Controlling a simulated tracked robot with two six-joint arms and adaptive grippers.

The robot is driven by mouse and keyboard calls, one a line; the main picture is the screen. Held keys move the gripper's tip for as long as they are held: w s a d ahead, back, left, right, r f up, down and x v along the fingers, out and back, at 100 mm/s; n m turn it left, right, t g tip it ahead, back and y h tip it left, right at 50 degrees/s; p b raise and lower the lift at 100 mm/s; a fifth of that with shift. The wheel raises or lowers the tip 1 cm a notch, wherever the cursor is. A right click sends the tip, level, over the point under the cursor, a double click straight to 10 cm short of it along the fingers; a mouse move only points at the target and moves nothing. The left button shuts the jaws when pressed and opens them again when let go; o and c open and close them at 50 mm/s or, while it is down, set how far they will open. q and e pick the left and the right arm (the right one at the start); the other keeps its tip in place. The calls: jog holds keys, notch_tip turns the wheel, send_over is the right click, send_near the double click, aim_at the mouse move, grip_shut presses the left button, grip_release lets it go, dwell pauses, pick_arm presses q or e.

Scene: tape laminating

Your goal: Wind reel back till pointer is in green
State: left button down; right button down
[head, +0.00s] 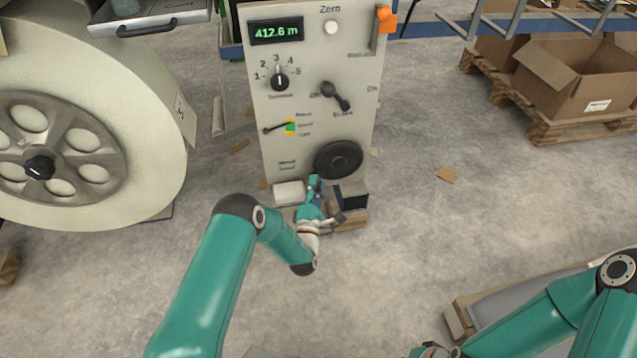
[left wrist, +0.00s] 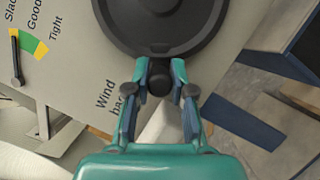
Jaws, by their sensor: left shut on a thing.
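The black reel handwheel (head: 338,160) is low on the grey panel (head: 312,60); it also shows at the top of the left wrist view (left wrist: 155,20). My left gripper (left wrist: 160,82) has its fingers around the wheel's dark crank knob (left wrist: 158,84), at the wheel's lower edge. In the head view my left gripper (head: 315,184) is at the wheel's lower left. The tension pointer (left wrist: 16,62) has its tip at the yellow patch on the Slack side, beside the green patch (left wrist: 28,42) marked Good. My right gripper (head: 437,351) is partly cut off at the bottom edge.
The panel display (head: 277,31) reads 412.6 m. A large cream reel (head: 150,150) stands at the left. A white roll (head: 289,193) and a dark blue tray (head: 352,199) sit under the panel. Cardboard boxes (head: 570,85) stand on a pallet at the right.

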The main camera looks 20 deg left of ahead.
pick_arm(q)
jog(key=shift+s+a+f, duration=0.15)
jog(key=shift+a+f, duration=0.05)
jog(key=shift+f, duration=0.3)
jog(key=c, duration=1)
grip_release()
jog(key=shift+d, duration=0.1)
jog(key=shift+r, duration=0.2)
jog(key=v, duration=0.7)
jog(key=shift+s+d+f, duration=0.1)
